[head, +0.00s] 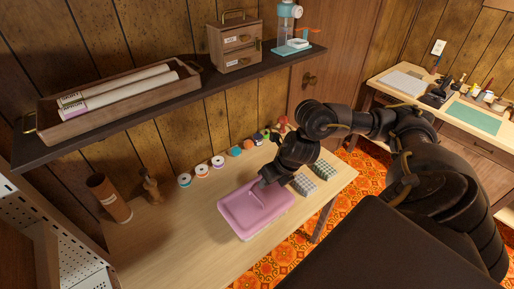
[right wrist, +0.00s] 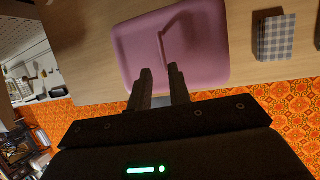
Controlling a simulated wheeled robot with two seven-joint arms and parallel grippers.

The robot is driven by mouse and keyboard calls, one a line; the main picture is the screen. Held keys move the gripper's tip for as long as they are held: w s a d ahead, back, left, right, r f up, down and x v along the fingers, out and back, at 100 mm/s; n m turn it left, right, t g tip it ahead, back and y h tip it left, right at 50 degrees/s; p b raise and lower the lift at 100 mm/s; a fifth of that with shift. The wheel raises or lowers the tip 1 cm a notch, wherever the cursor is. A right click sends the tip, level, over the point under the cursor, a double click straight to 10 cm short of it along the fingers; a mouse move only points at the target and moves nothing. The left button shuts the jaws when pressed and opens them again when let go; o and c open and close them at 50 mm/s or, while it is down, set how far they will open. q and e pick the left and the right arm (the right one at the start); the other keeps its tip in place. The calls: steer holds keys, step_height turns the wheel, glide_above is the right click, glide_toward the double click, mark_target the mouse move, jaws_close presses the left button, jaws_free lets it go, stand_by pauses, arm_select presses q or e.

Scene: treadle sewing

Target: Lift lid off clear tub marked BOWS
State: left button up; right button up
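A pink lid (head: 250,212) with a raised ridge handle sits on a low tub on the wooden table. The lid also fills the upper middle of the right wrist view (right wrist: 195,60). The tub's walls are mostly hidden under the lid, and no BOWS label is readable. My right gripper (head: 266,184) is over the lid's far right part. In the right wrist view its two fingers (right wrist: 160,70) are apart, pointing at the lid, with the near end of the ridge appearing between them. I cannot tell whether they touch it. My left gripper is not in view.
Folded checked cloths (head: 313,177) lie right of the lid. Several thread spools (head: 202,171) line the wall, with a brown cup (head: 109,198) at left. A dark shelf (head: 190,97) overhangs the table's back. The table's front left is clear.

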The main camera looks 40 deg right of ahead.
glide_above(255, 195)
steer(key=s+d, duration=0.1)
steer(key=s, duration=0.1)
step_height(255, 195, down, 5)
steer(key=shift+r, duration=0.15)
steer(key=shift+p+x, duration=0.35)
steer(key=shift+x, duration=2.2)
steer(key=shift+s+d, duration=0.15)
jaws_close()
